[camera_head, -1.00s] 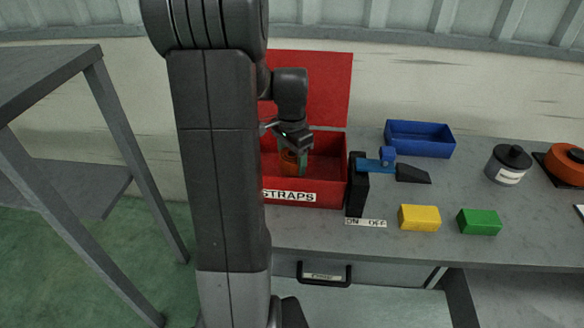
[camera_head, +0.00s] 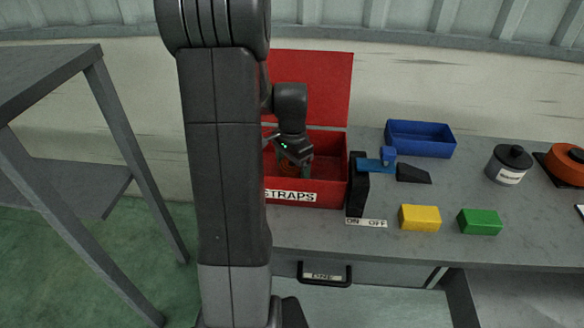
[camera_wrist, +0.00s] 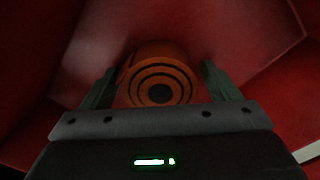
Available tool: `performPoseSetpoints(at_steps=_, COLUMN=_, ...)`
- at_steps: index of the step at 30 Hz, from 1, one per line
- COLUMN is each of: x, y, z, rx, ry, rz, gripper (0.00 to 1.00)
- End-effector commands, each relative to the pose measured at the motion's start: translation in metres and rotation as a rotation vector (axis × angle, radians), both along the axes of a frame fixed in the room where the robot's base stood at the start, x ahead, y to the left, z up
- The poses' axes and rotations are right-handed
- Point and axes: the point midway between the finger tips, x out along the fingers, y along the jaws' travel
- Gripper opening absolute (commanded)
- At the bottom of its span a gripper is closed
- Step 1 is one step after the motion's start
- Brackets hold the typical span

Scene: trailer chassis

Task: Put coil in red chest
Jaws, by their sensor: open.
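The red chest (camera_head: 334,194) stands on the bench with its lid raised at the back and a "STRAPS" label on its front. The orange coil (camera_wrist: 158,78) is inside the chest in the wrist view, its ringed end facing the camera. My gripper (camera_head: 294,170) reaches down into the chest. Its two green fingers (camera_wrist: 160,84) are open, one on each side of the coil, with a gap visible at the right finger. In the head view the coil is mostly hidden by my gripper, and my arm covers the chest's left end.
A black post with a blue lever (camera_head: 370,165) stands close to the chest's right side. A blue bin (camera_head: 420,140), a yellow block (camera_head: 419,218), a green block (camera_head: 480,222) and a grey canister (camera_head: 509,165) are farther right. A grey shelf frame (camera_head: 110,130) stands at left.

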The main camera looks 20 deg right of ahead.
Motion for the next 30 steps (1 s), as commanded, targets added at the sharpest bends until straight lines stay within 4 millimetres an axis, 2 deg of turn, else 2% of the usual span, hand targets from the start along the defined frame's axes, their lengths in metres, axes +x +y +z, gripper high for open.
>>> performPoseSetpoints(at_steps=5, x=0.001, y=0.0, z=0.011, rx=-0.001, ry=-0.003, rz=0.0, gripper=0.83)
performPoseSetpoints(at_steps=15, x=0.001, y=0.0, z=0.082, rx=-0.002, ry=-0.005, rz=0.0, gripper=0.83)
performPoseSetpoints(at_steps=21, x=0.0, y=0.0, z=0.112, rx=-0.001, ry=-0.001, rz=0.0, gripper=0.83)
performPoseSetpoints(at_steps=25, x=0.0, y=0.0, z=0.121, rx=-0.001, ry=-0.001, rz=0.0, gripper=0.83)
performPoseSetpoints(at_steps=30, x=0.0, y=0.0, z=0.123, rx=0.0, ry=0.0, rz=0.0, gripper=0.83)
